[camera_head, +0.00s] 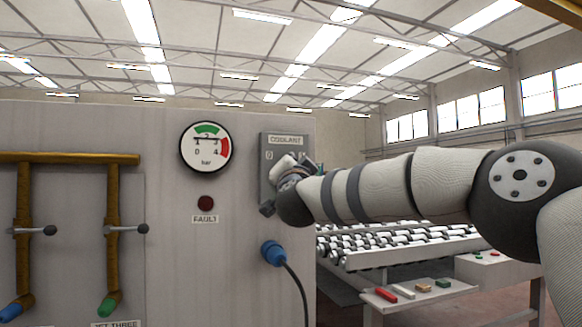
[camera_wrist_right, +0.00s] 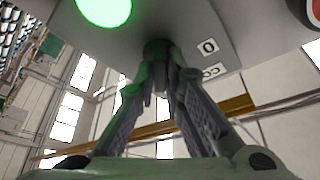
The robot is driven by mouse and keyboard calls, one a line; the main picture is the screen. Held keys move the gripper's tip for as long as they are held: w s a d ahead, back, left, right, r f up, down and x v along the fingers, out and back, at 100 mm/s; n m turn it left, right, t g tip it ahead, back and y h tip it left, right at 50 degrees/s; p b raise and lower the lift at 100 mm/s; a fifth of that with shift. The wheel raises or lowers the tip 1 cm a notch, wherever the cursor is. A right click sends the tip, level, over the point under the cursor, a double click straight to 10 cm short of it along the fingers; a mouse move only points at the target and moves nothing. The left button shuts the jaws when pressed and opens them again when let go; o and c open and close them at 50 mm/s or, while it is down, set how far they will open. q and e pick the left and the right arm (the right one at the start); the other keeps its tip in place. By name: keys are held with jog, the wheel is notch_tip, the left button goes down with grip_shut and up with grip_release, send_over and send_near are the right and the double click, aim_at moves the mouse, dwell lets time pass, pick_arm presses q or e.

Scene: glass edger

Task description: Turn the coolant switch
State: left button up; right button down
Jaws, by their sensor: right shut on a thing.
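The grey coolant plate (camera_head: 267,184) is on the cabinet front, with a COOLANT label (camera_head: 286,140) at its top and a 0 mark. My right gripper (camera_head: 284,166) reaches it from the right and covers the middle of the plate. In the wrist view, the two fingers of my right gripper (camera_wrist_right: 160,82) converge on the small dark knob of the coolant switch (camera_wrist_right: 157,48) and are shut on it. The 0 mark (camera_wrist_right: 208,47) is beside the knob. The knob's exact angle is hard to tell. My left gripper is out of view.
A bar gauge (camera_head: 205,147) and a dark FAULT lamp (camera_head: 205,203) are left of the plate. A blue plug (camera_head: 272,253) with a cable is below. Brass pipes (camera_head: 70,158) with valve levers are far left. A roller conveyor (camera_head: 400,240) stands behind my right arm.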

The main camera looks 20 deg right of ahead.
dwell(0.5)
jog(key=c, duration=1.7)
grip_release()
jog(key=v, duration=1.2)
jog(key=shift+f, duration=0.1)
